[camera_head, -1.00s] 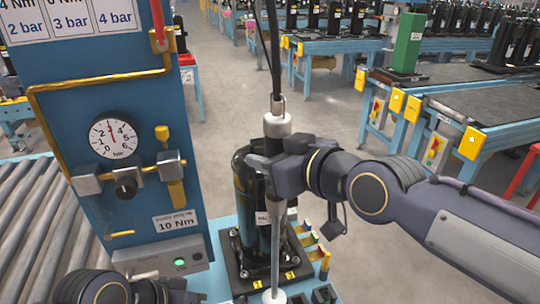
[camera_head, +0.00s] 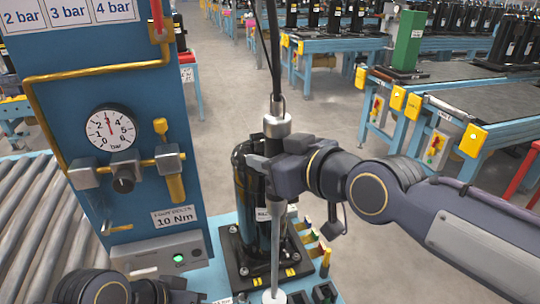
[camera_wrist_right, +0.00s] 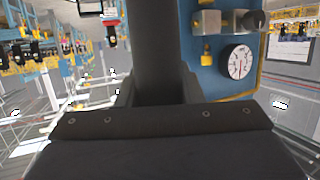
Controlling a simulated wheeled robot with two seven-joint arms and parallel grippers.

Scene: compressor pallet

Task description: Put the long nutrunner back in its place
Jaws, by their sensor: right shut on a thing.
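The long nutrunner (camera_head: 277,125) hangs upright from a black cable, with a pale grey head and a long thin shaft. My right gripper (camera_head: 264,166) is shut on it just below the head. Its white lower end (camera_head: 274,296) is at the bottom edge of the head view. The shaft passes in front of a black compressor (camera_head: 246,200); I cannot tell the gap between them. In the right wrist view a dark cylinder (camera_wrist_right: 160,50), apparently the nutrunner, stands between the fingers. My left gripper (camera_head: 165,292) is at the lower left, its fingertips unclear. No holder for the nutrunner is clearly visible.
A blue panel (camera_head: 60,110) with a pressure gauge (camera_head: 110,127), yellow pipe and valves stands left of the nutrunner. A roller conveyor (camera_head: 30,215) lies at far left. The compressor stands on a black base on a blue pallet (camera_head: 222,228). Floor (camera_head: 320,110) is open behind.

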